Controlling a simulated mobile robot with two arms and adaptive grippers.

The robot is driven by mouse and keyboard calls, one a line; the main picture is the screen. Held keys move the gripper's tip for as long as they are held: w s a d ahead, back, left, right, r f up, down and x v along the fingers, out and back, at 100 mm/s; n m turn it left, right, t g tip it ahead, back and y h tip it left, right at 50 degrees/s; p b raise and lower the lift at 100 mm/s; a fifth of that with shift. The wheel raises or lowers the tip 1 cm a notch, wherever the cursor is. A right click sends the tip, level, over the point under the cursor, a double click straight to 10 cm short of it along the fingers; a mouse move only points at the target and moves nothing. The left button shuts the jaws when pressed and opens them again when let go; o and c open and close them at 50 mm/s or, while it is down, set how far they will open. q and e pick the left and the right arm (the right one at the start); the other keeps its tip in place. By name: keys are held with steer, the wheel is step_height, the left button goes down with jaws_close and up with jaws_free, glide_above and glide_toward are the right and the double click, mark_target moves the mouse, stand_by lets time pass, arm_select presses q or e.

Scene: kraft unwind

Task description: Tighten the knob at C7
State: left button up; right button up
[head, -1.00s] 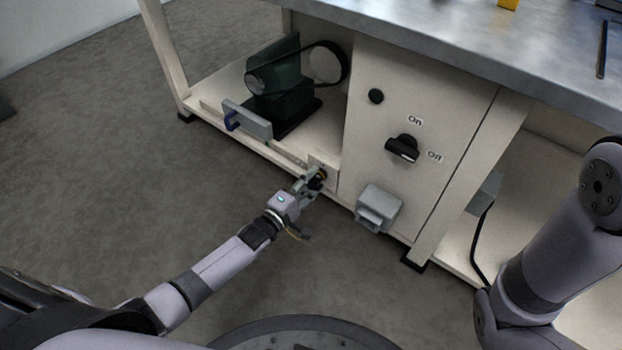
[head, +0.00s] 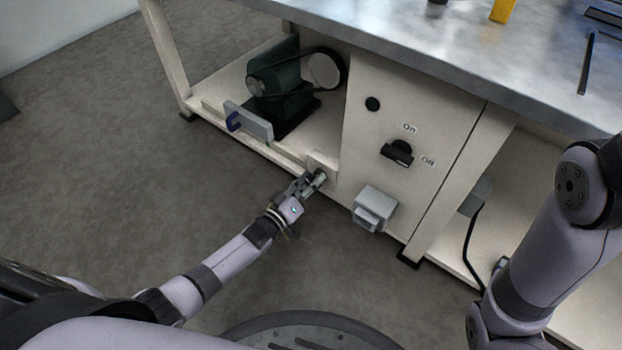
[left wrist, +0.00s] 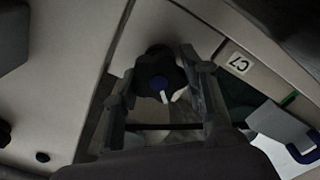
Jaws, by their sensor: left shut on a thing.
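The C7 knob (left wrist: 160,75) is a black lobed knob with a blue centre and a white pointer mark, seen in the left wrist view. A white C7 label (left wrist: 239,63) is on the pale frame to its right. My left gripper (left wrist: 165,95) has a finger on either side of the knob and is shut on it. In the head view my left gripper (head: 316,178) is at the front edge of the low shelf, and it mostly hides the knob. My right gripper is out of view; only part of my right arm shows at the right.
A dark green motor (head: 280,85) with a belt stands on the low shelf, behind a grey block with a blue handle (head: 236,121). A cabinet panel holds a black On/Off switch (head: 398,152) and a grey box (head: 373,208). The steel benchtop (head: 420,40) is above. The floor in front is clear.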

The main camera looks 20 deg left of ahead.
arm_select(q)
steer(key=m, duration=0.2)
steer(key=m+p, duration=0.1)
steer(key=m, duration=0.1)
steer(key=shift+s+f, duration=0.15)
steer(key=shift+s, duration=0.05)
steer(key=shift+d+m, duration=0.1)
steer(key=shift+m, duration=2)
steer(key=o, duration=1.2)
steer(key=shift+w, duration=0.1)
steer(key=v, duration=1.2)
